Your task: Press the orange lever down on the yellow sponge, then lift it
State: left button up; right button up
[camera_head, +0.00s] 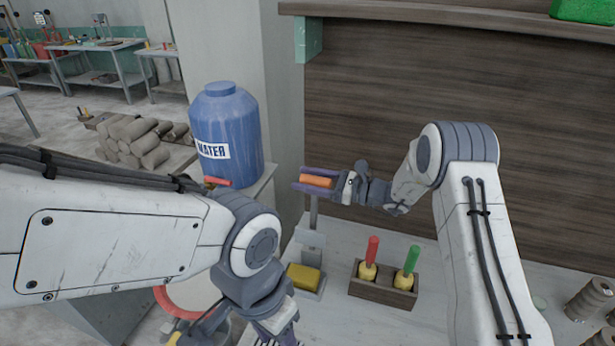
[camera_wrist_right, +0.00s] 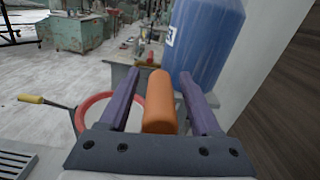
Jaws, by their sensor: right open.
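The orange lever (camera_head: 316,181) sits at the top of a grey upright stand (camera_head: 311,240) on the bench. The yellow sponge (camera_head: 304,278) lies low at the stand's base, well below the lever. My right gripper (camera_head: 299,180) is open, with its purple fingers along both sides of the lever. In the right wrist view the orange lever (camera_wrist_right: 159,103) lies between the two fingers, with gaps visible on both sides. My left gripper (camera_head: 282,338) is at the bottom edge of the head view, partly cut off, and its jaws cannot be made out.
A blue water tank (camera_head: 226,135) stands behind and left of the lever. A wooden holder (camera_head: 383,292) with a red-handled tool (camera_head: 371,252) and a green-handled tool (camera_head: 411,261) stands right of the sponge. A red-rimmed round basin (camera_head: 165,299) is partly hidden under my left arm.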

grip_shut()
dwell(1.4)
